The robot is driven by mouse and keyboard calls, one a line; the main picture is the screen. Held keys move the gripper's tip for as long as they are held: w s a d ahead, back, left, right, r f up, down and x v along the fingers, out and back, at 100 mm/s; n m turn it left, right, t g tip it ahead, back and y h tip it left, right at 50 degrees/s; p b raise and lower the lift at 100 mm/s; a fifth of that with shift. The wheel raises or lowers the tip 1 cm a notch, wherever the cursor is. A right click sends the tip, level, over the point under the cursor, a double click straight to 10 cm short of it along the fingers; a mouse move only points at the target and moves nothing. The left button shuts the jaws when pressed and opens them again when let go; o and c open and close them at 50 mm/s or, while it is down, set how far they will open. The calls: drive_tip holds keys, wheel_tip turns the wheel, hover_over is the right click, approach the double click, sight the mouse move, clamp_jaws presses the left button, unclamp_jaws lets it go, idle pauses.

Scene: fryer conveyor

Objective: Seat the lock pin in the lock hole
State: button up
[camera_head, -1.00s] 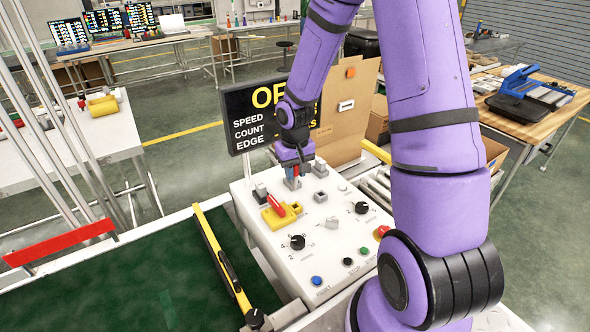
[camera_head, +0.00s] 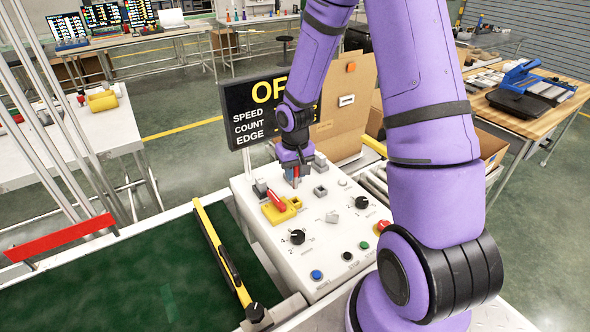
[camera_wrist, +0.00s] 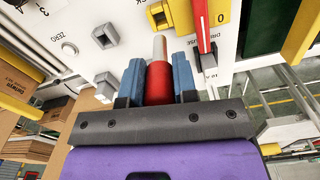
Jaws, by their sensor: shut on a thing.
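My gripper (camera_wrist: 159,80) is shut on the lock pin (camera_wrist: 159,84), which has a red body and a pale grey tip. The tip points at the control panel (camera_head: 322,262). In the head view my gripper (camera_head: 295,172) is over the panel's far part, just behind the yellow switch block (camera_head: 277,214) with its red lever (camera_head: 277,200). In the wrist view a round opening, seemingly the lock hole (camera_wrist: 157,14), shows at the left end of the yellow block (camera_wrist: 219,14), beyond the pin tip. The tip looks apart from it; its exact height is unclear.
Grey square switches (camera_wrist: 104,36) stand beside the pin in the wrist view. Black knobs (camera_head: 297,237) and coloured buttons (camera_head: 316,275) lie nearer on the panel. A display (camera_head: 252,112) stands behind, and a green conveyor belt (camera_head: 130,280) runs at left.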

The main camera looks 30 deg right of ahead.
drive_tip(key=shift+f, duration=3.75)
drive_tip(key=o, duration=1)
drive_tip(key=shift+r, duration=0.1)
wheel_tip(320, 180, up, 11)
drive_tip(key=shift+f, duration=0.2)
drive_tip(key=shift+r, duration=0.45)
wheel_tip(320, 180, up, 9)
drive_tip(key=t, duration=0.1)
hover_over(295, 188)
drive_tip(key=s, duration=0.2)
drive_tip(key=s+a+r+n+t+h, duration=0.1)
drive_tip(key=s+a+r, duration=0.1)
drive_tip(key=s+r, duration=0.5)
drive_tip(key=s+a+r+t, duration=0.2)
drive_tip(key=s+a+r, duration=0.15)
drive_tip(key=r, duration=0.55)
drive_tip(key=shift+n+t+y, duration=0.4)
drive_tip(key=shift+t+y, duration=0.1)
drive_tip(key=shift+t, duration=0.1)
drive_tip(key=s+r, duration=0.1)
drive_tip(key=s, duration=0.2)
drive_tip(key=s+r, duration=0.1)
drive_tip(key=s, duration=0.3)
drive_tip(key=s+r, duration=0.2)
drive_tip(key=s, duration=0.1)
drive_tip(key=shift+s+a+r, duration=0.1)
drive_tip(key=shift+s+a, duration=0.2)
drive_tip(key=shift+a, duration=0.05)
